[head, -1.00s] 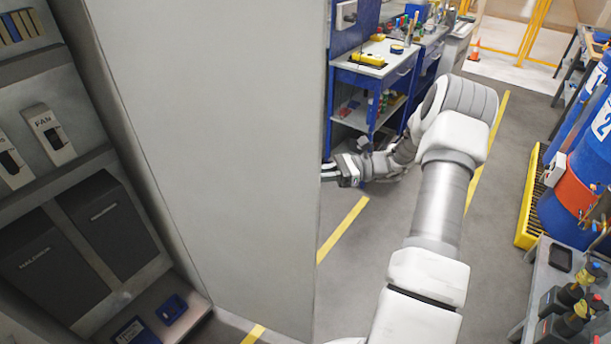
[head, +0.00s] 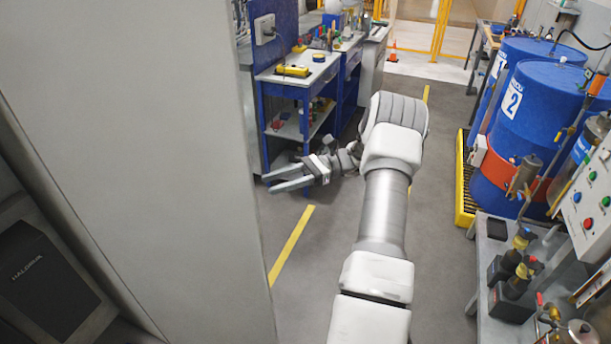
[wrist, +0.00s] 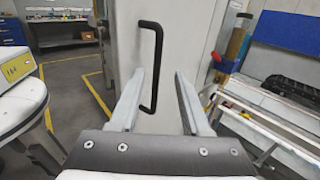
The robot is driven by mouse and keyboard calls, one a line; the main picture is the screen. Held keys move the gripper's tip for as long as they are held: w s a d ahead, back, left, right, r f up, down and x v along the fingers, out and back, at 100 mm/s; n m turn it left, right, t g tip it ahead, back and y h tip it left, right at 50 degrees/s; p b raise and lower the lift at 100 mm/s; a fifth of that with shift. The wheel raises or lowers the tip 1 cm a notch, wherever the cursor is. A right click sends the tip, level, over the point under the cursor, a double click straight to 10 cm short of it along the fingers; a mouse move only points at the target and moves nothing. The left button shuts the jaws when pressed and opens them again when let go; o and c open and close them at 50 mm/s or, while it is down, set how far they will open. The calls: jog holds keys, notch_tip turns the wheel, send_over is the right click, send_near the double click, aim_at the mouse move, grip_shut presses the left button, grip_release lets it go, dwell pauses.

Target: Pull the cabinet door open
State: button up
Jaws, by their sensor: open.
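The cabinet door (head: 150,150) is a tall light grey panel standing swung out on the left of the head view, with the cabinet's inside showing at far left. Its outer face with the black vertical bar handle (wrist: 160,60) shows in the wrist view; the handle is hidden in the head view. My gripper (head: 270,180) is open just right of the door's free edge. In the wrist view, the handle appears between the two fingers of my gripper (wrist: 159,74); nothing is gripped. I cannot tell how far the handle is from the fingertips.
A dark bin (head: 45,280) stands inside the cabinet. A blue workbench (head: 300,80) is behind my gripper. Blue drums (head: 535,110) and a grey bench (head: 485,265) line the right side. Grey floor with a yellow line (head: 290,245) is clear between them.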

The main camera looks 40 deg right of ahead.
jog(key=s+d, duration=0.1)
jog(key=d, duration=0.7)
jog(key=shift+s+d+b, duration=0.2)
jog(key=shift+s+b, duration=0.15)
jog(key=shift+b, duration=0.1)
